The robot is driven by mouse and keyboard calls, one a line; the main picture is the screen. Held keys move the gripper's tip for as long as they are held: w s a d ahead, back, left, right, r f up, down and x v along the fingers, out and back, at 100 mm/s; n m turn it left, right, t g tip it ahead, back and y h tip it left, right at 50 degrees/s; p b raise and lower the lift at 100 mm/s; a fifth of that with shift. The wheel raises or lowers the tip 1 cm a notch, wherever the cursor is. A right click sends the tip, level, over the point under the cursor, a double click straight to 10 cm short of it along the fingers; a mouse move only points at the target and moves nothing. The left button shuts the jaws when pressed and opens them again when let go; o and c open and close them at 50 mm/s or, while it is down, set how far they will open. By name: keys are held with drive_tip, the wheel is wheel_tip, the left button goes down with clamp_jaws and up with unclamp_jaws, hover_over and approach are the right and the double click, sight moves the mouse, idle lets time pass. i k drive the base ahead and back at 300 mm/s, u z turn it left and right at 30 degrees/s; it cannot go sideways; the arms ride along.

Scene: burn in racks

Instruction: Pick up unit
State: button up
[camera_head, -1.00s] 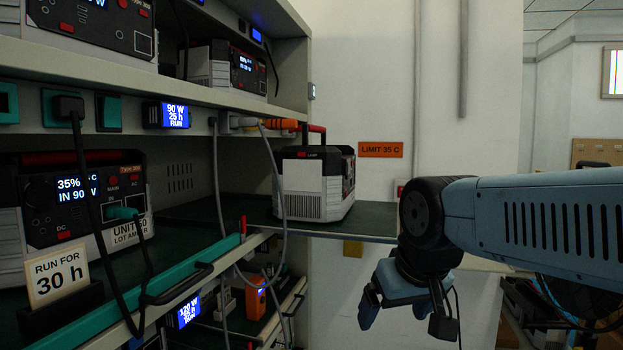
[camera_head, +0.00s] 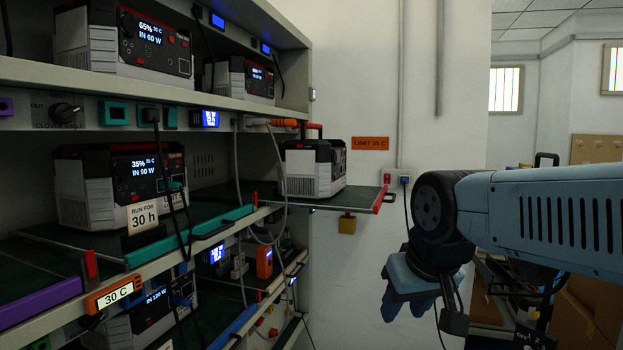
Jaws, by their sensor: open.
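Several white and black power units with red trim stand on the rack. One unit (camera_head: 314,167) with a raised red handle stands upright on a dark green pull-out shelf (camera_head: 348,199) at the rack's right end. Another unit (camera_head: 120,185) on the middle shelf shows "35%" and "IN 90 W". Two more, a large unit (camera_head: 125,40) and a smaller unit (camera_head: 240,80), stand on the top shelf. A lower unit (camera_head: 150,310) is partly hidden. My gripper (camera_head: 408,305) points down, open and empty, right of the rack and apart from every unit.
A "RUN FOR 30 h" card (camera_head: 142,216) stands before the middle unit. Cables hang across the rack front. An orange "LIMIT 35 C" sign (camera_head: 370,143) is on the wall. A yellow block (camera_head: 347,224) hangs under the pull-out shelf. Boxes (camera_head: 575,310) stand at right.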

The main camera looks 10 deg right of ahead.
sight(314, 169)
drive_tip(key=z, duration=0.1)
drive_tip(key=k, duration=0.25)
drive_tip(key=z, duration=0.9)
drive_tip(key=i, duration=1.05)
drive_tip(key=u, duration=1.8)
drive_tip(key=i, duration=0.6)
drive_tip(key=z, duration=0.2)
drive_tip(key=k, duration=0.4)
drive_tip(key=u, duration=0.05)
